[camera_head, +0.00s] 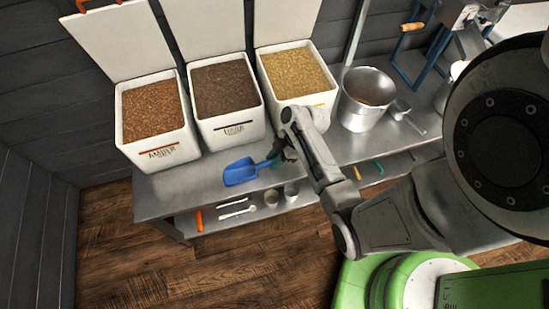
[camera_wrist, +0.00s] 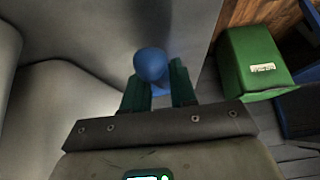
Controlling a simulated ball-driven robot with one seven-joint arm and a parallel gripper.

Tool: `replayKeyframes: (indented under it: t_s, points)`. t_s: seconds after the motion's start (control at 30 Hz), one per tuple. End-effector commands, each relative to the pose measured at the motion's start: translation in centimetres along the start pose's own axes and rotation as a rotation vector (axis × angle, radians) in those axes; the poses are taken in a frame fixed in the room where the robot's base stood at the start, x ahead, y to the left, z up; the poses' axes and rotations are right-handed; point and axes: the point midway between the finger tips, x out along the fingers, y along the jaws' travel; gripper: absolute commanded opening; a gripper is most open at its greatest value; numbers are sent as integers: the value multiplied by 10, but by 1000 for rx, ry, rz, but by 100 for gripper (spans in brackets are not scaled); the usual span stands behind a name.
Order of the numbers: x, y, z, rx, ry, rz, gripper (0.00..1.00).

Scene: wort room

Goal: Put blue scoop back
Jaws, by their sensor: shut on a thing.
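The blue scoop (camera_head: 240,172) is at the front of the steel bench top, in front of the middle bin, its bowl pointing left. My gripper (camera_head: 280,152) is shut on its handle, at the scoop's right end. In the wrist view the rounded blue handle end (camera_wrist: 151,64) shows between the two green fingers of my gripper (camera_wrist: 157,84); the bowl is hidden there. I cannot tell whether the scoop touches the bench or hangs just above it.
Three open white grain bins stand along the back: the amber bin (camera_head: 160,152), a dark-grain bin (camera_head: 233,130) and a pale-grain bin (camera_head: 312,98). A steel bucket (camera_head: 365,112) and metal scoop (camera_head: 400,108) are right. Cups (camera_head: 291,192) sit on the lower shelf.

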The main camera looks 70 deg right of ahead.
Motion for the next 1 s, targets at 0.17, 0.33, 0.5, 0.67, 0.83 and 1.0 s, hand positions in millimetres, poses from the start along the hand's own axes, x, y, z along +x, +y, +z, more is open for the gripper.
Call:
replayKeyframes:
  t_s: [0.17,0.33,0.5,0.67,0.83,1.0]
  points:
    - [0,0,0,0,0,0,0]
    - [0,0,0,0,0,0,38]
    - [0,0,0,0,0,0,54]
    - [0,0,0,0,0,0,56]
    - [-4,0,0,0,0,1,56]
    - [-25,0,-1,0,0,2,56]
